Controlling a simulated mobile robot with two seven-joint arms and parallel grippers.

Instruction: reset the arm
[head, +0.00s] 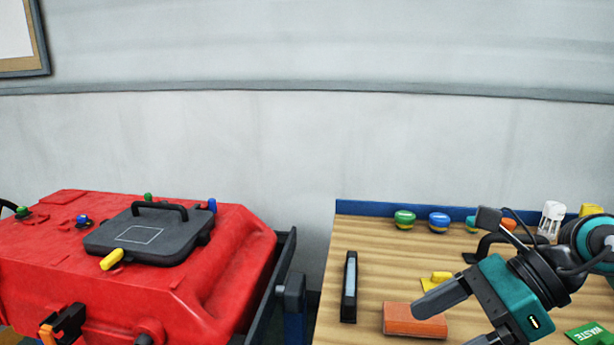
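My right arm comes in from the right edge, over the wooden table (385,262). My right gripper (446,325) has a teal body and dark grey fingers pointing to the lower left. The fingers look spread, with nothing seen between them; the lower finger is partly cut off by the bottom edge. The upper finger overlaps an orange-red block (402,320) in the picture; I cannot tell whether they touch. My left gripper is not in view.
A red tank (180,290) with a black handled lid (150,236) fills the left. A gap separates it from the table. On the table are a dark upright-looking bar (349,288), a green knob (404,220), a blue knob (439,221) and a green waste packet (590,334).

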